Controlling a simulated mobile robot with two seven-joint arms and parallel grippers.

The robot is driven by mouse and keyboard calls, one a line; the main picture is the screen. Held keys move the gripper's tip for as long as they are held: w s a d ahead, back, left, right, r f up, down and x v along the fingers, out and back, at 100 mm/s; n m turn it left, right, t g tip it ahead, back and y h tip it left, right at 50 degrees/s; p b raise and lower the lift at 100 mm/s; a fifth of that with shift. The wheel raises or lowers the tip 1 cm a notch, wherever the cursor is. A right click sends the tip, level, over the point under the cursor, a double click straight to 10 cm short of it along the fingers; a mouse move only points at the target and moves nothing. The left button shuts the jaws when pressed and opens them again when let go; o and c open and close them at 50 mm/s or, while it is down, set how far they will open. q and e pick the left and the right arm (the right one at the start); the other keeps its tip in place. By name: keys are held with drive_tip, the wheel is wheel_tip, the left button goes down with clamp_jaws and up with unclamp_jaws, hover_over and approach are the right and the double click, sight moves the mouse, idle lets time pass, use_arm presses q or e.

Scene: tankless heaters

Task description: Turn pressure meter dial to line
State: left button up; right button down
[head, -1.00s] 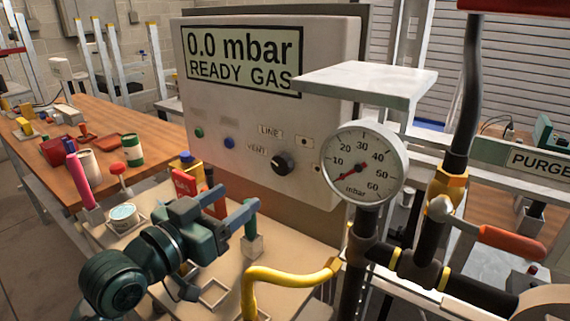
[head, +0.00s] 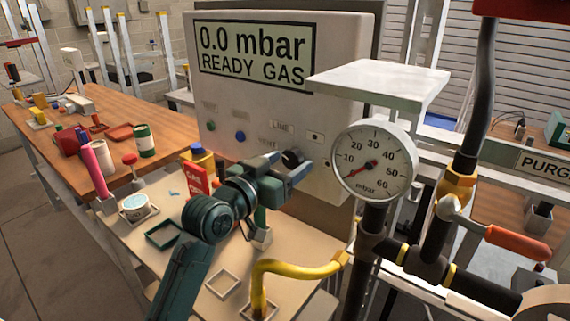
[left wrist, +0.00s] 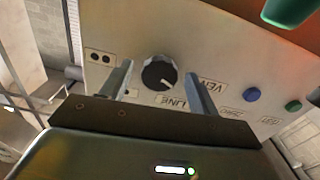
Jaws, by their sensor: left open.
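The panel's round black dial (head: 293,158) is on the front of the white meter box, mostly behind my left gripper in the head view. In the left wrist view the dial (left wrist: 160,72) sits between the two fingertips, slightly beyond them. Its white mark is on the lower right side, toward the LINE (left wrist: 172,101) and VENT (left wrist: 212,85) labels; the exact setting is hard to tell. My left gripper (head: 297,164) is open, its fingers either side of the dial with gaps. The display (head: 252,55) reads 0.0 mbar, READY GAS. My right gripper is out of view.
A round pressure gauge (head: 375,162) on black pipe stands to the right, under a white shelf (head: 382,85). A yellow pipe (head: 290,267) is below right. A red sign (head: 196,180) and a green frame (head: 163,235) are left of the arm.

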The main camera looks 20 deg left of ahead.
use_arm(q)
drive_tip(key=shift+c, duration=0.5)
drive_tip(key=c, duration=0.9)
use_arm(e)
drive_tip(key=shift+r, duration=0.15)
use_arm(q)
drive_tip(key=m+p, duration=0.2)
drive_tip(key=m, duration=0.2)
drive_tip(key=shift+p, duration=0.3)
drive_tip(key=shift+a+m+p, duration=0.1)
drive_tip(key=shift+m+p, duration=0.35)
drive_tip(key=shift+m, duration=0.45)
drive_tip(key=shift+m+p, duration=0.75)
drive_tip(key=shift+m, duration=0.65)
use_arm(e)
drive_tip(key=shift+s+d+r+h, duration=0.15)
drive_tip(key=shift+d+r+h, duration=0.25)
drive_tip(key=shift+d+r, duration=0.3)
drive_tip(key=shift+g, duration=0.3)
